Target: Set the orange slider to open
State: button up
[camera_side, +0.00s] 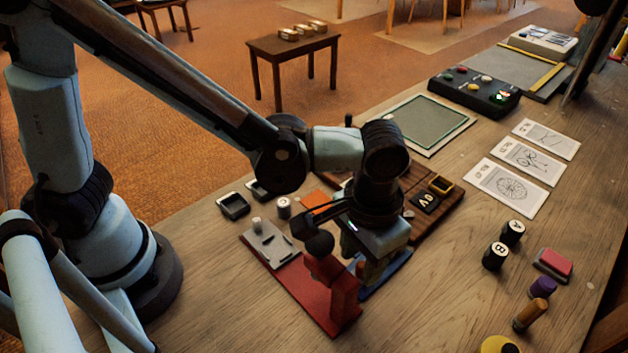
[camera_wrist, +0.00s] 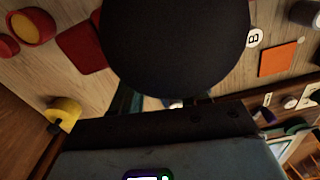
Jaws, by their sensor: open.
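An orange panel (camera_side: 314,199) lies flat on the board in the side view, partly hidden behind my wrist. It looks like the orange slider's plate, but its handle and setting cannot be made out. My gripper (camera_side: 371,268) points down in front and to the right of it, open, low over a blue plate (camera_side: 391,277). Its fingertips are mostly hidden by a red stand. In the wrist view a large dark round shape covers the top middle and hides most of the space between the fingers. An orange square (camera_wrist: 279,59) shows at the right there.
A red stand (camera_side: 342,297) with a black ball (camera_side: 319,243) rises close to my gripper. A grey plate (camera_side: 270,243) with a small knob is to its left. Lettered black cylinders (camera_side: 495,257) and a red block (camera_side: 554,263) stand at the right. Bare wood lies between.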

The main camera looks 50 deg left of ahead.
aim_at(360, 267)
notch_tip(360, 267, up, 11)
dwell(0.5)
jog(key=shift+f, duration=0.1)
jog(key=w+a+f+n+t, duration=0.1)
jog(key=a+t, duration=0.6)
jog(key=a, duration=1.6)
jog(key=shift+w+a+f+n, duration=0.2)
jog(key=shift+w+a+n, duration=0.1)
jog(key=shift+n, duration=0.1)
